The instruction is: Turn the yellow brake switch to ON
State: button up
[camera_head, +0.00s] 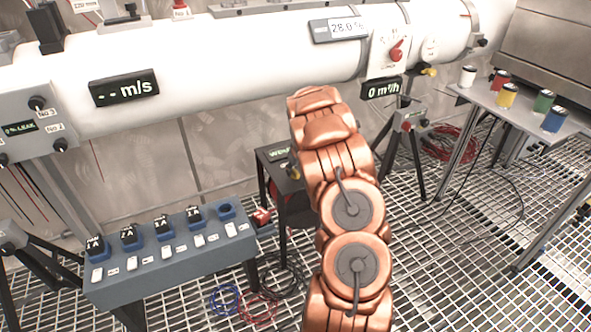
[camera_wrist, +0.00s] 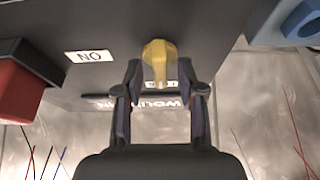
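The yellow brake switch (camera_wrist: 157,58) sits on the face of a dark box (camera_wrist: 140,25) in the wrist view. Its narrow lever points down in the picture, toward a pale label (camera_wrist: 162,84) that it partly covers. A white label (camera_wrist: 90,56) that reads ON upside down lies to the left of the switch. My gripper (camera_wrist: 161,84) is open and empty, its two fingers on either side of the lever's lower end with gaps showing. I cannot tell whether it touches.
A red block (camera_wrist: 20,90) is at the left and a blue fixture (camera_wrist: 285,22) at the upper right in the wrist view. In the head view, a blue-grey bench (camera_head: 175,275) stands left, a white pipe (camera_head: 220,55) behind, and a table (camera_head: 480,95) with coloured cans right.

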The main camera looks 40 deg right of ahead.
grip_shut()
